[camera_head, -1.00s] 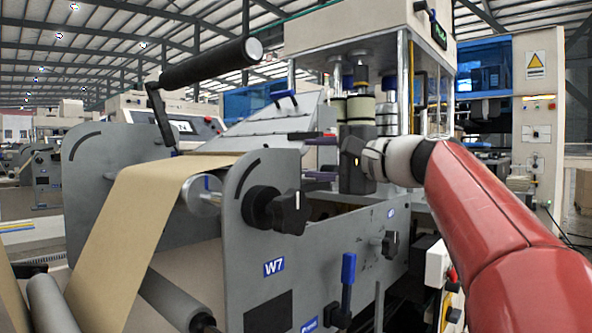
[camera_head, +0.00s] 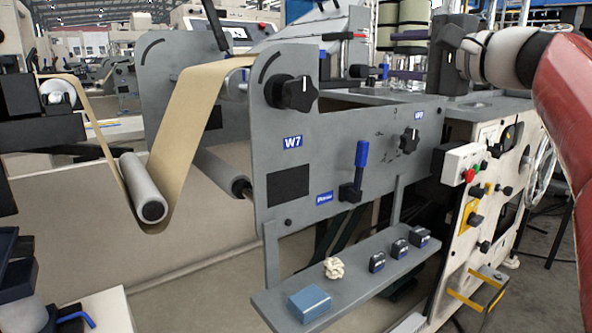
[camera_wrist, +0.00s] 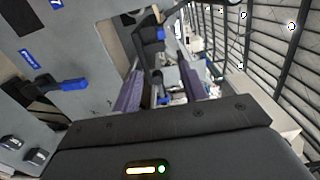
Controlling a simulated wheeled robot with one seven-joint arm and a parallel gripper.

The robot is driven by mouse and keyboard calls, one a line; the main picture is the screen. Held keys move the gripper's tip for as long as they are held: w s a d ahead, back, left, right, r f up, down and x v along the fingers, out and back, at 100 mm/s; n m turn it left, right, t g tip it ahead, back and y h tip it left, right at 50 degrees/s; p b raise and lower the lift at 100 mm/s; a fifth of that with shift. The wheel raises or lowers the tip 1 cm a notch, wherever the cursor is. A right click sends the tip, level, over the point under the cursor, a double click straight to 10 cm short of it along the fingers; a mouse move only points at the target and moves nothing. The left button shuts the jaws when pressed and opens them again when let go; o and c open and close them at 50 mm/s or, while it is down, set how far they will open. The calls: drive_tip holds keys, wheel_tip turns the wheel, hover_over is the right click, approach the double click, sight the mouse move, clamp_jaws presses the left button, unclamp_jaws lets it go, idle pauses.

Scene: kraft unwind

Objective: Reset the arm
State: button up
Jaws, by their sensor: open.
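My gripper (camera_head: 356,54) is at the top right of the head view, at the end of my red and white arm. Its dark body points left, with its purple-grey fingers spread one above the other. In the wrist view my gripper (camera_wrist: 162,88) shows two separated fingers with nothing held between them. The fingers are above the grey W7 machine frame (camera_head: 345,150), apart from the kraft web. Part of my arm is cut off by the right edge of the head view.
Kraft paper (camera_head: 190,140) loops down under a grey roller (camera_head: 140,188). A black star knob (camera_head: 297,92) and a blue-handled lever (camera_head: 360,165) stick out from the frame. A low shelf (camera_head: 350,280) holds a blue box (camera_head: 310,303), a knotted cream thing (camera_head: 333,268) and several small dark blocks.

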drive_tip(key=s+f+n+g+h+p, duration=0.1)
drive_tip(key=s+f+n+g+h, duration=0.2)
drive_tip(key=s+f, duration=0.5)
drive_tip(key=s+a+f+n+g+h, duration=0.1)
drive_tip(key=s+f+n+g+h, duration=0.2)
drive_tip(key=s+f, duration=0.6)
drive_tip(key=s+a+f+n+g+h+p, duration=0.1)
drive_tip(key=s+f+n+g+h, duration=0.2)
drive_tip(key=f, duration=2)
drive_tip(key=s+n+h, duration=0.1)
drive_tip(key=s, duration=0.4)
drive_tip(key=shift+s+f+n+h+p, duration=0.25)
drive_tip(key=shift+f+n+h+p, duration=0.05)
drive_tip(key=shift+f+n, duration=0.1)
